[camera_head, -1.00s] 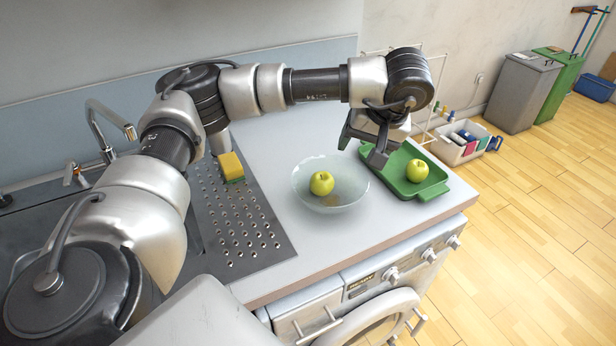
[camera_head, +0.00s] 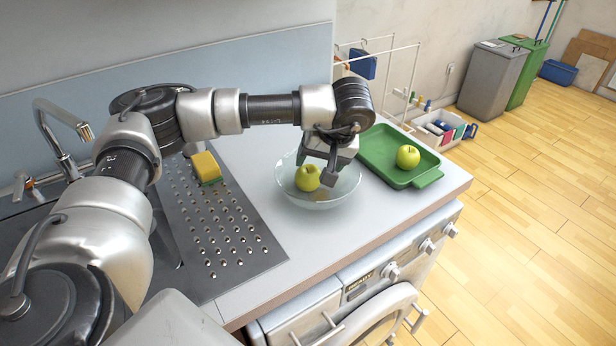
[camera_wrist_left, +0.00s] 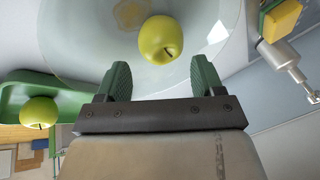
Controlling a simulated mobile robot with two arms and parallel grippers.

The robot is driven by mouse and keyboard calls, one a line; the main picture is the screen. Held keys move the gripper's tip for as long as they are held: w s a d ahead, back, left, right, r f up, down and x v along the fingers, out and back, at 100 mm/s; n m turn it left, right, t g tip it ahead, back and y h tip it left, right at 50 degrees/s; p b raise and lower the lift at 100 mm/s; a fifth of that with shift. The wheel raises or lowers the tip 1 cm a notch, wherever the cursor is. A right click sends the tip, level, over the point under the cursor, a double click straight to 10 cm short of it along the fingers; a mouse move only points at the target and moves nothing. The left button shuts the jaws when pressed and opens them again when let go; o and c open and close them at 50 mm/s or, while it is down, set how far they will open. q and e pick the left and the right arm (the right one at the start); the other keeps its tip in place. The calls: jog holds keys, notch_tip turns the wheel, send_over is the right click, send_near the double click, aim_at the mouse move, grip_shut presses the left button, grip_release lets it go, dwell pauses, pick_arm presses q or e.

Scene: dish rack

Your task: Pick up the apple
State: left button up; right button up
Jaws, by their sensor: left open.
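A yellow-green apple (camera_head: 307,178) sits in a clear glass bowl (camera_head: 330,197) on the counter. It also shows in the left wrist view (camera_wrist_left: 160,40), just beyond my open fingertips. A second yellow-green apple (camera_head: 408,156) lies on a green tray (camera_head: 378,148) right of the bowl; in the left wrist view this apple (camera_wrist_left: 39,112) is at the left. My left gripper (camera_head: 319,178) is over the bowl, open and empty, close to the apple in it. Its two fingers (camera_wrist_left: 160,80) show apart in the left wrist view. My right gripper is not in view.
A yellow and green sponge (camera_head: 206,167) lies on the perforated drainboard (camera_head: 225,235) at the left, near the sink tap (camera_head: 62,118). A white wire rack (camera_head: 385,60) stands behind the tray. The counter in front of the bowl is clear.

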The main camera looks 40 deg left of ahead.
aim_at(311, 171)
pick_arm(q)
jog(key=p+x, duration=0.1)
jog(key=x, duration=0.3)
jog(key=shift+s+a+f, duration=0.1)
jog(key=shift+a+f, duration=0.25)
jog(key=shift+f, duration=0.2)
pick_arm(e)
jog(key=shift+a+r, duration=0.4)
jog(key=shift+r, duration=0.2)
pick_arm(q)
jog(key=shift+c, duration=0.5)
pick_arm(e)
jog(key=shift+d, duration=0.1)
pick_arm(q)
jog(key=c, duration=0.5)
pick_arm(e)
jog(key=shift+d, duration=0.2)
pick_arm(q)
jog(key=shift+r, duration=0.2)
